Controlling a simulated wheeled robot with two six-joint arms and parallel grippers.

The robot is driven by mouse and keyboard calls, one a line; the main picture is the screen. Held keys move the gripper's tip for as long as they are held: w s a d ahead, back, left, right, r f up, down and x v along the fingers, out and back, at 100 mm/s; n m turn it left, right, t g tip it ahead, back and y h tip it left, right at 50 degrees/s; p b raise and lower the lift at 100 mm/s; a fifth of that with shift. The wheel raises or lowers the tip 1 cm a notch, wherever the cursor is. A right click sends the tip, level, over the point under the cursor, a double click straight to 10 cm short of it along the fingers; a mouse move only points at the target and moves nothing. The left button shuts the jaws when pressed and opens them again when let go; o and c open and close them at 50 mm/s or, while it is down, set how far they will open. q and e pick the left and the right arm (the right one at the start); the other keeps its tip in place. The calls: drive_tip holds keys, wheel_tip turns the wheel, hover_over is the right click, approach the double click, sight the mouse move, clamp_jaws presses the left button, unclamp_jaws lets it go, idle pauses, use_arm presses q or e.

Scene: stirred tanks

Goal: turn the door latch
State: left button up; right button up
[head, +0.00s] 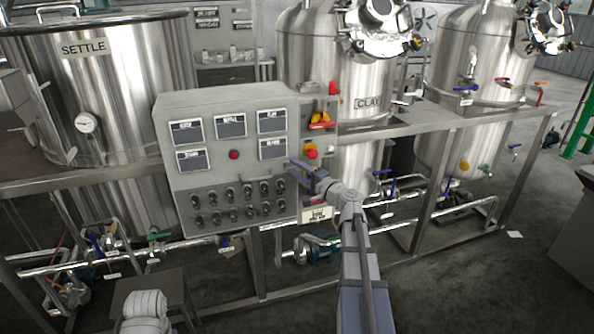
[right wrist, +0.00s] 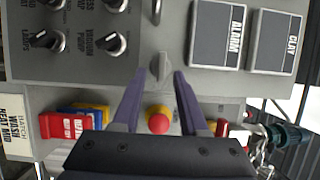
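The door latch (right wrist: 160,66) is a small grey turn-piece near the edge of the grey control cabinet (head: 182,103). In the right wrist view it lies between the two purple fingertips of my right gripper (right wrist: 158,74), with a visible gap on each side. In the head view my right gripper (head: 300,170) is at the right edge of the cabinet front and hides the latch. The right gripper is open and holds nothing. My left gripper is not in view.
A red emergency button (right wrist: 158,123) on yellow sits just beside the cabinet, behind the fingers. Red tags (right wrist: 66,125) are close by. Black knobs (right wrist: 108,42) and displays (right wrist: 217,36) flank the latch.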

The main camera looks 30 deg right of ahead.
drive_tip(key=s+d, duration=0.1)
drive_tip(key=s, duration=0.6)
drive_tip(key=shift+s, duration=0.35)
idle(0.4)
drive_tip(key=s+a+f+n+g+y+p, duration=0.1)
drive_tip(key=a+f+n+g+y+p, duration=0.25)
drive_tip(key=a, duration=1.05)
drive_tip(key=a+f+n+g+y, duration=0.2)
drive_tip(key=a+f+n+g, duration=0.4)
drive_tip(key=a, duration=0.7)
drive_tip(key=s+a+f+n+g+h+p, duration=0.1)
drive_tip(key=s+a+f+n+g, duration=0.15)
drive_tip(key=s+a, duration=0.2)
drive_tip(key=s+a+f+n+g+h+p, duration=0.1)
drive_tip(key=s+a+f+n+g+h, duration=0.1)
drive_tip(key=s+a+n+g, duration=0.3)
drive_tip(key=s+a+f+n+g+h+p, duration=0.1)
drive_tip(key=s+a+n+h, duration=0.2)
drive_tip(key=s+h, duration=0.3)
drive_tip(key=s, duration=0.3)
drive_tip(key=shift+a+h, duration=0.3)
drive_tip(key=shift+h, duration=0.05)
